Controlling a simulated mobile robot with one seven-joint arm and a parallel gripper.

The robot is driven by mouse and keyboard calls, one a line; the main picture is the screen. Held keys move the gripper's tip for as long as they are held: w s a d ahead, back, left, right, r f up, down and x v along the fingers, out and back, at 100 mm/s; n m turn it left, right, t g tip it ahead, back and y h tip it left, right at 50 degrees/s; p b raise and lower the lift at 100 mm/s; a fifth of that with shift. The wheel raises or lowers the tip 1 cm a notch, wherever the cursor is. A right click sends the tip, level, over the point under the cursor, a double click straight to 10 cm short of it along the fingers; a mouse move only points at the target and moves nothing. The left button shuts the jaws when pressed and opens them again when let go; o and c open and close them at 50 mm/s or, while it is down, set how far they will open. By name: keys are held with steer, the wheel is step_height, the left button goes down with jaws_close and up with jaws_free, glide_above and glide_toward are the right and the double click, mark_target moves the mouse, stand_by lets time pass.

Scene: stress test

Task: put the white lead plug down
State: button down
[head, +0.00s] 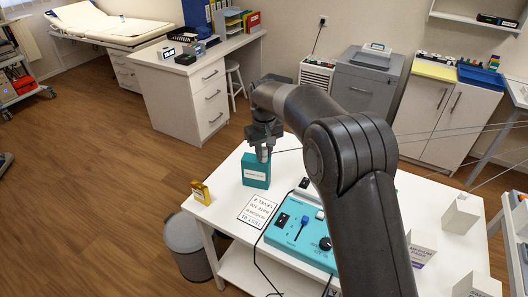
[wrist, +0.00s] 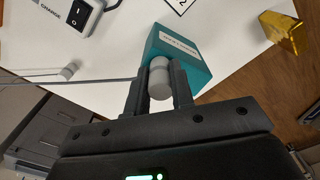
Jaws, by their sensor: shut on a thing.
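My gripper (wrist: 158,88) is shut on a pale grey-white plug (wrist: 160,80), with its rounded end showing between the two dark fingers. A thin lead runs leftward from near the fingers in the wrist view. In the head view my gripper (head: 263,154) is just above or behind the teal box (head: 256,173); the plug is hard to make out there. The teal box (wrist: 178,52) lies just beyond the fingertips in the wrist view; I cannot tell whether the plug touches it. A second pale plug-like piece (wrist: 70,71) lies to the left.
A teal control unit (head: 297,238) and a printed card (head: 258,210) are on the white table (head: 228,207). A gold box (head: 200,192) stands at its left corner. White blocks (head: 460,214) stand at right. Thin leads stretch to the right.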

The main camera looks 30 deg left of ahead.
mark_target(264, 149)
steer(key=c, duration=1.3)
jaws_free()
steer(key=shift+f, duration=0.1)
steer(key=shift+o, duration=0.2)
step_height(264, 149, up, 12)
steer(key=shift+d+r, duration=0.1)
steer(key=shift+r, duration=0.1)
